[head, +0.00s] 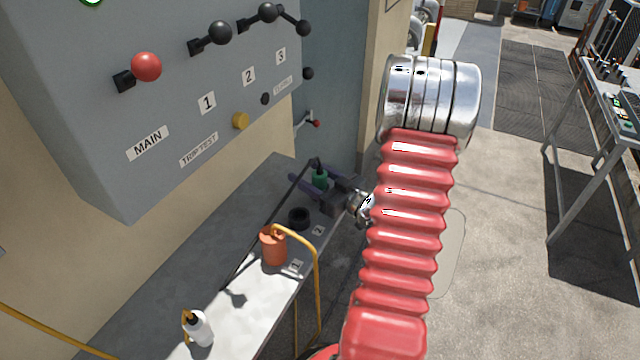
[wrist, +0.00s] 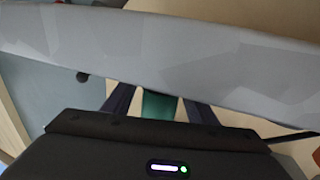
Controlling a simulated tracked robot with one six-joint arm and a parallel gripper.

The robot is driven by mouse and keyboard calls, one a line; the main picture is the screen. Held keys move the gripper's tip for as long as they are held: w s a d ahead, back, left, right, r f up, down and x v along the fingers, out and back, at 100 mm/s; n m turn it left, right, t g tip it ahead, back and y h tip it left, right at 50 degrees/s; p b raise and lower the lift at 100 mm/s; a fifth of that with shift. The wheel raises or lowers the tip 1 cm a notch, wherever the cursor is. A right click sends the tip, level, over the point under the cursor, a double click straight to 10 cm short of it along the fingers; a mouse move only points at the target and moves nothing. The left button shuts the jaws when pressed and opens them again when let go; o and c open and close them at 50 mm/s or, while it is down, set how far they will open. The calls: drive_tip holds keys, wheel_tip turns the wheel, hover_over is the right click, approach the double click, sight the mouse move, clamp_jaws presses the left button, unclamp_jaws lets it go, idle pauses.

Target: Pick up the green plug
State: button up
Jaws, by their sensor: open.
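The green plug (head: 319,179) stands near the far end of the grey shelf, with a black top and a dark cable. My gripper (head: 312,181) is at the plug, with its purple fingers on either side of it. In the wrist view the green plug (wrist: 159,106) shows between the two dark fingers of my gripper (wrist: 158,100). The fingers are open, with a visible gap at least on the left side. The plug's lower part is hidden by my gripper.
An orange plug (head: 272,246) with a yellow cable and a white plug (head: 198,328) stand nearer on the shelf (head: 222,262). An empty-looking black ring (head: 299,217) lies between. A grey switch panel (head: 190,100) with levers overhangs the shelf.

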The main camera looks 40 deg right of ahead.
drive_tip(key=shift+c, duration=0.4)
drive_tip(key=c, duration=1.1)
drive_tip(key=shift+r, duration=0.1)
wheel_tip(320, 180, up, 10)
idle(0.5)
idle(0.4)
